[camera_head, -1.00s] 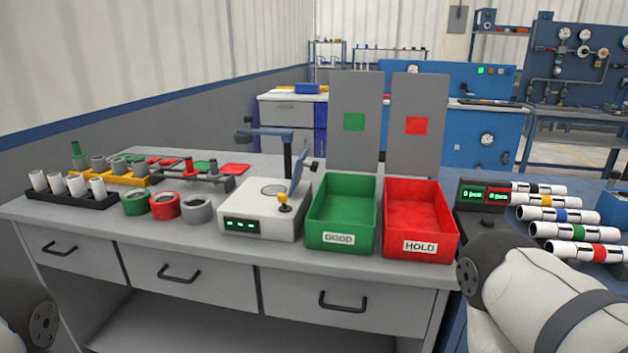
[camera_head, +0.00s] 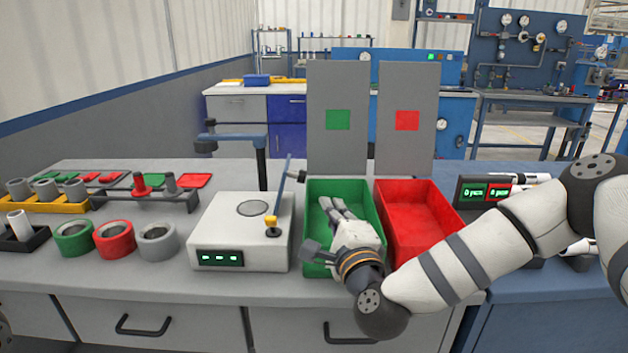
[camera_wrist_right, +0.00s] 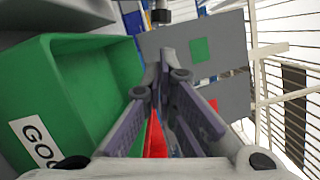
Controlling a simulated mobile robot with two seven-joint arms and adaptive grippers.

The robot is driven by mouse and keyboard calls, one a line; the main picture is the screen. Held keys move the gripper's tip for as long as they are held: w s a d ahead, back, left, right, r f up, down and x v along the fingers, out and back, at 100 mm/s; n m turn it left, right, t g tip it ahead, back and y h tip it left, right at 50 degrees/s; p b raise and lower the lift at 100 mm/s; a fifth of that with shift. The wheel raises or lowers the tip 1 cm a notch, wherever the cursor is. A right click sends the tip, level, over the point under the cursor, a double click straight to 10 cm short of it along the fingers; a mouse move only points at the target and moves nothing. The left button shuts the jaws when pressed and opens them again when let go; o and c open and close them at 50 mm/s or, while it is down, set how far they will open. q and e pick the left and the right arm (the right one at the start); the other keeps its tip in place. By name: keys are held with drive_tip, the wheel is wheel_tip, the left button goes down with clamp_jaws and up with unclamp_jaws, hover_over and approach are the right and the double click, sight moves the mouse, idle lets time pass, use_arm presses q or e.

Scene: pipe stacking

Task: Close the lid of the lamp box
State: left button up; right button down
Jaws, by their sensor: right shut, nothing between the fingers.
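The lamp box (camera_head: 222,232) is a white box with a round disc on top and a green-lit display in front, standing left of the green bin. Its thin blue-grey lid (camera_head: 281,192) stands open, nearly upright, at the box's right edge, with a yellow knob (camera_head: 271,222) near it. My right gripper (camera_head: 335,203) is over the green bin, right of the lid and apart from it. In the right wrist view its fingers (camera_wrist_right: 162,75) show shut and empty; the lamp box cannot be made out there.
The green bin (camera_head: 366,190) and red bin (camera_head: 448,196) stand right of the box, with grey panels (camera_head: 337,85) behind. A grey-blue arm on a post (camera_head: 261,165) rises behind the box. Green, red and grey rings (camera_head: 157,255) stand to its left.

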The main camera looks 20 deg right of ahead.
use_arm(q)
drive_tip(key=shift+s+a+f+b, duration=0.1)
drive_tip(key=shift+s+f+b, duration=0.2)
drive_tip(key=shift+s, duration=0.35)
drive_tip(key=shift+s+f+b, duration=0.2)
drive_tip(key=shift+s+f, duration=0.1)
drive_tip(key=shift+s, duration=0.3)
use_arm(e)
drive_tip(key=w, duration=0.8)
drive_tip(key=shift+r, duration=0.4)
drive_tip(key=shift+w, duration=0.1)
